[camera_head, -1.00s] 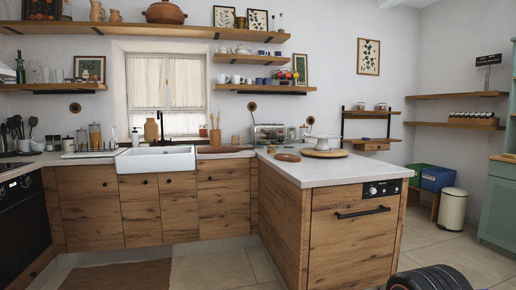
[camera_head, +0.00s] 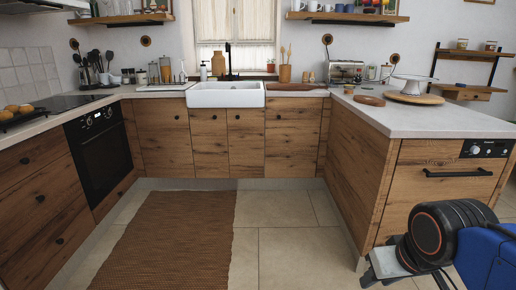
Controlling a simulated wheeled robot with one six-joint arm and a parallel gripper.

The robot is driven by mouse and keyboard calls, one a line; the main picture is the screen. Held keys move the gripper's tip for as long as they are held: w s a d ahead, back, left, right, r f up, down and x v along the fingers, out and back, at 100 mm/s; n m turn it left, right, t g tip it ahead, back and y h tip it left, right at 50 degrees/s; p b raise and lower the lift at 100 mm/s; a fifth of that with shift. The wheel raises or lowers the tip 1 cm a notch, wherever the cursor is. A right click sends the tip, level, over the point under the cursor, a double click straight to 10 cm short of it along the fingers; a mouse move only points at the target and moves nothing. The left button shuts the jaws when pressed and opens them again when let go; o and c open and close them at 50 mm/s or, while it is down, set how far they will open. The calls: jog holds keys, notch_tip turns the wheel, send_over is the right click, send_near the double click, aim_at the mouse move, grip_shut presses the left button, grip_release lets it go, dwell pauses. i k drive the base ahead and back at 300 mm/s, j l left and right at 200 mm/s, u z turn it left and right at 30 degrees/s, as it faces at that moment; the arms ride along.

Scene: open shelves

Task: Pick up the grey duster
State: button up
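I cannot make out a grey duster anywhere in this view. Part of my arm shows at the lower right, with a black round joint and a blue link in front of the wooden peninsula. A pale grey and black part of it juts left, low in the picture. No fingertips can be made out, so I cannot tell whether my gripper is open or shut, or whether it holds anything.
The peninsula countertop (camera_head: 440,122) bears a round wooden board (camera_head: 414,99) with a white dish on a stand. A white sink (camera_head: 226,96) is at the back. A brown rug (camera_head: 170,235) lies on open floor. A black oven (camera_head: 103,150) stands at left.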

aim_at(331, 85)
jog(key=i+u, duration=0.3)
jog(key=i, duration=1.4)
